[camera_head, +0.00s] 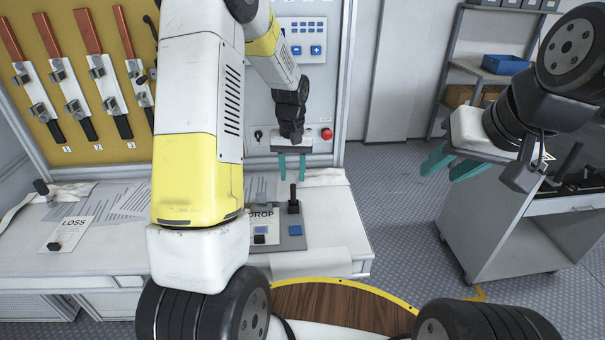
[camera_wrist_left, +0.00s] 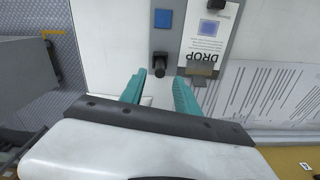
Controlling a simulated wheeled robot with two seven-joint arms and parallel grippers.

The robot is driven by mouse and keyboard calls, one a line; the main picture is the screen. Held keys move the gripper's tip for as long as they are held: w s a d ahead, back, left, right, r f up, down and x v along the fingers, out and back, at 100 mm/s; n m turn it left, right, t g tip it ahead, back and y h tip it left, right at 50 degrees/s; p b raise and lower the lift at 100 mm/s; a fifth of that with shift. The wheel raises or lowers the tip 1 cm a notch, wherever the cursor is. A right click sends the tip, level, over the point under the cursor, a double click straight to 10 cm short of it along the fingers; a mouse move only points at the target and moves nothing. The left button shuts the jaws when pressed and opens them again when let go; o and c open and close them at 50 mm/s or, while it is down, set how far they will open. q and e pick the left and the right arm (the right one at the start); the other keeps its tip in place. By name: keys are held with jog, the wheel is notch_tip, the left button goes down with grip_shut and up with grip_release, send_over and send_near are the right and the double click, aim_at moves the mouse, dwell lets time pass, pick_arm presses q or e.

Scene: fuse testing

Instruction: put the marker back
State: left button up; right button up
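A grey plate (camera_head: 292,242) on the white bench carries a DROP card (camera_head: 262,222), a blue square (camera_head: 295,230) and an upright black handle (camera_head: 293,205). I take this plate as the marker, though nothing labels it so. My left gripper (camera_head: 292,166) is open, pointing down above the handle. In the left wrist view the handle (camera_wrist_left: 159,66) stands just ahead of the gap between the teal fingertips (camera_wrist_left: 158,82), seemingly untouched. My right gripper (camera_head: 450,166) is open and empty, out over the floor near the cart.
A LOSS card (camera_head: 75,232) and another black handle (camera_head: 41,187) are at the bench's left. Printed sheets (camera_head: 125,208) lie between. Numbered fuses (camera_head: 105,85) hang on the yellow board behind. A grey cart (camera_head: 500,230) stands right, with open floor between.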

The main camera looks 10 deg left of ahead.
pick_arm(q)
notch_tip(320, 180, up, 4)
jog(key=shift+f, duration=0.25)
jog(key=s+r+t, duration=0.2)
jog(key=s+r, duration=0.3)
jog(key=r, duration=0.4)
jog(key=s+r+t, duration=0.1)
jog(key=s+r, duration=0.2)
jog(key=s, duration=0.3)
jog(key=s+d+r+m+t+h, duration=0.1)
jog(key=s+r, duration=0.2)
jog(key=s, duration=0.4)
jog(key=s+d+r+m+t+h, duration=0.1)
jog(key=s+r+t, duration=0.1)
jog(key=s, duration=0.4)
jog(key=shift+s+r, duration=0.15)
jog(key=shift+r, duration=0.75)
